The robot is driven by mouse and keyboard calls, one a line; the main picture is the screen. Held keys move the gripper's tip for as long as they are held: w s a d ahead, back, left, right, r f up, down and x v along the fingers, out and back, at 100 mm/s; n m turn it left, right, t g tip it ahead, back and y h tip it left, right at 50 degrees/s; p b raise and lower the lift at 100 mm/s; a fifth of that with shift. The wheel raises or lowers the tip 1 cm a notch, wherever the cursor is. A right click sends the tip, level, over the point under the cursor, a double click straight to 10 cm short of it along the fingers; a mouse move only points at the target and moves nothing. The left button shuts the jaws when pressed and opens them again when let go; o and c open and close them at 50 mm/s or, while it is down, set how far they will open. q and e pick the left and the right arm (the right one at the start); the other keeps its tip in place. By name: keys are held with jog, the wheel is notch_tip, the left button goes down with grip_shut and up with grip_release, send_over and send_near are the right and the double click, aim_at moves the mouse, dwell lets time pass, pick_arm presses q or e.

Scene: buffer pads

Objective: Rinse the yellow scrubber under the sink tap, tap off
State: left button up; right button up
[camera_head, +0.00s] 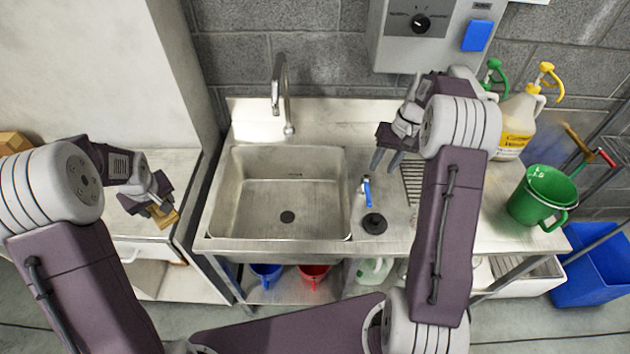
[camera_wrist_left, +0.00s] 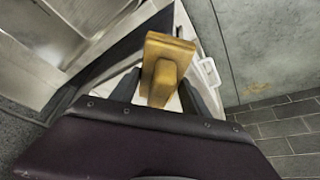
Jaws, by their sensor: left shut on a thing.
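My left gripper (camera_head: 158,205) is at the left, over the white counter beside the sink. It is shut on the yellow scrubber (camera_head: 165,217), which also shows between the fingers in the left wrist view (camera_wrist_left: 164,65). The steel sink (camera_head: 270,190) is empty, with a dark drain in its floor. The curved tap (camera_head: 283,95) stands behind it, and no water shows. A blue-handled lever (camera_head: 367,190) stands on the steel deck right of the basin. My right gripper (camera_head: 385,161) is above the deck right of the basin, with its fingers apart and nothing between them.
A green bucket (camera_head: 543,195) and a yellow-pump jug (camera_head: 518,120) stand on the right side of the counter. A grey control box (camera_head: 425,35) hangs on the wall. Blue (camera_head: 266,272) and red (camera_head: 313,274) containers sit below the sink. The basin is clear inside.

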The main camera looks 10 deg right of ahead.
aim_at(369, 192)
jog(key=f, duration=0.4)
jog(key=a+f, duration=0.1)
jog(key=f, duration=0.2)
jog(key=a+f, duration=0.1)
jog(key=f, duration=0.3)
jog(key=shift+w+f+p, duration=0.25)
jog(key=shift+f+p, duration=0.1)
grip_shut()
dwell(0.7)
